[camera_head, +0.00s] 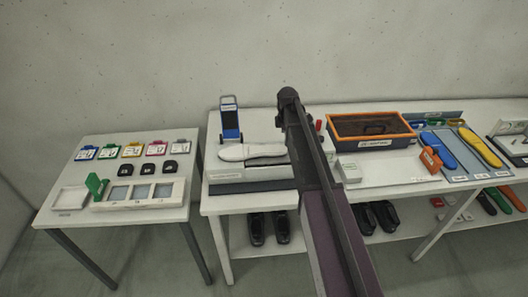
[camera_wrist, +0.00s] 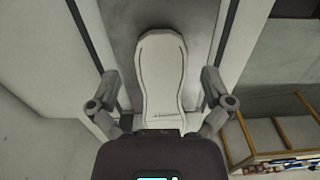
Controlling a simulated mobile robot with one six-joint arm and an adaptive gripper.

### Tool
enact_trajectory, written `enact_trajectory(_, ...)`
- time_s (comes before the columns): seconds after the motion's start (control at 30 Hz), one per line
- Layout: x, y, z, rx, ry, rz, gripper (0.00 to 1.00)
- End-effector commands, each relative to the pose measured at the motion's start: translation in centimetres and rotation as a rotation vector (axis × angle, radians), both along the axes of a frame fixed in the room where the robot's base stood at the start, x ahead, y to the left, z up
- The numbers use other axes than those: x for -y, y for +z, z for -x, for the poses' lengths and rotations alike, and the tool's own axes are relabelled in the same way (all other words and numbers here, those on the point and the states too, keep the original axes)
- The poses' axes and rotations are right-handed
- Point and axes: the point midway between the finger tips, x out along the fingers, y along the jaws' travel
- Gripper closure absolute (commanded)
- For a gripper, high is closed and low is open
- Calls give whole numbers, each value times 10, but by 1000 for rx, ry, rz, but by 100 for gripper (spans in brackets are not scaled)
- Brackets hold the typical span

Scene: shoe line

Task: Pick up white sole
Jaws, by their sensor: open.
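The white sole (camera_head: 252,152) lies flat on a white and dark stand (camera_head: 250,173) at the left end of the long table. In the wrist view the white sole (camera_wrist: 161,60) lies lengthwise on a grey surface, its near end by my gripper's body. My gripper (camera_wrist: 158,80) is open, with one finger on each side of the sole. Gaps show between the fingers and the sole, and nothing is held. In the head view my dark arm crosses the table just right of the sole, and the gripper's fingers cannot be made out.
A blue upright device (camera_head: 230,119) stands behind the sole. To the right are a small white box (camera_head: 349,172), an orange-rimmed crate (camera_head: 410,138), and blue and yellow soles (camera_head: 437,150). A side table (camera_head: 75,217) at left holds cards and trays. Dark shoes (camera_head: 257,228) are on the lower shelf.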

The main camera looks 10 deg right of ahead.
Motion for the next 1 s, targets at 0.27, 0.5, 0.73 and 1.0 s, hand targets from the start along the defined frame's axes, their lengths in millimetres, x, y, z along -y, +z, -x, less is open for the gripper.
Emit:
enact_trajectory(0.27, 0, -13, 0, 0, 0, 0, 0)
enact_trajectory(0.5, 1, -32, 0, 0, 0, 0, 0)
enact_trajectory(0.73, 1, -48, 0, 0, 0, 0, 0)
enact_trajectory(1.0, 1, -52, 0, 0, 0, 0, 0)
